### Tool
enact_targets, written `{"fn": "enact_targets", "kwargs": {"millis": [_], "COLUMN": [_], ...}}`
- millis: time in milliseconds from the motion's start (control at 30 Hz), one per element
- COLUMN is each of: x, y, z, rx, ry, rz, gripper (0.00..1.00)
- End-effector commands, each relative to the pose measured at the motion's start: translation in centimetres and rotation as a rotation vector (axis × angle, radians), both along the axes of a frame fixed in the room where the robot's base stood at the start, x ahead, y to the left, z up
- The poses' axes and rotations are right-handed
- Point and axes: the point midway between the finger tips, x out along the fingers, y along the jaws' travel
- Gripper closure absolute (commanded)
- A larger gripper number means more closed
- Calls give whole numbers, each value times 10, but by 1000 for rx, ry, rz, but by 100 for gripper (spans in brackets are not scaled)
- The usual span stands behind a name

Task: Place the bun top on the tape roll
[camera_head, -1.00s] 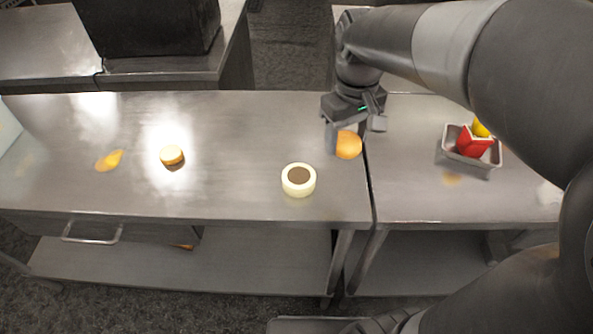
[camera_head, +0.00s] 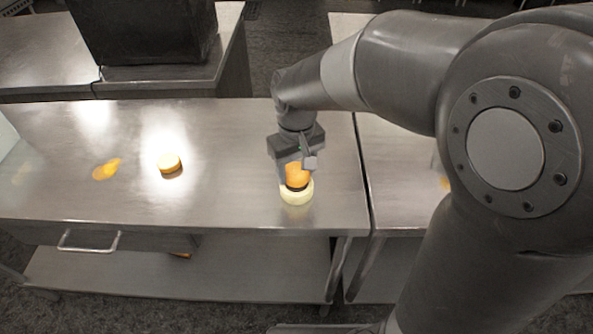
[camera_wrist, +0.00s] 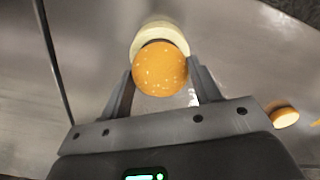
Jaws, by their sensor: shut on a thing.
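The bun top (camera_head: 297,177) is orange-brown and round; in the wrist view (camera_wrist: 160,70) its seeded face shows. My gripper (camera_head: 296,172) is shut on it, one finger on each side. The tape roll (camera_head: 297,196) is a cream ring lying flat on the steel table. In the head view the bun top is over the tape roll and hides its far part. In the wrist view the tape roll (camera_wrist: 158,29) shows just behind the bun top. I cannot tell whether the two touch.
A small round bun-like piece (camera_head: 169,163) lies on the steel table (camera_head: 230,140) to the left, with a flat yellow-orange patch (camera_head: 106,169) further left. A dark box (camera_head: 145,30) stands on the back counter. The table between the round piece and the tape roll is clear.

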Motion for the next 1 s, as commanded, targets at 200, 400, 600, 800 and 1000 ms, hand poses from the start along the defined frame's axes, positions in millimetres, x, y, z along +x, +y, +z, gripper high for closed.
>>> {"fn": "enact_targets", "kwargs": {"millis": [200,400,600,800,1000], "x": [0,0,0,0,0], "y": [0,0,0,0,0], "z": [-19,-18,-21,-21,-21], "rx": [0,1,1,1,1], "ry": [0,-1,-1,-1,-1], "rz": [1,0,1,0,0], "gripper": [65,65,37,21,21]}}
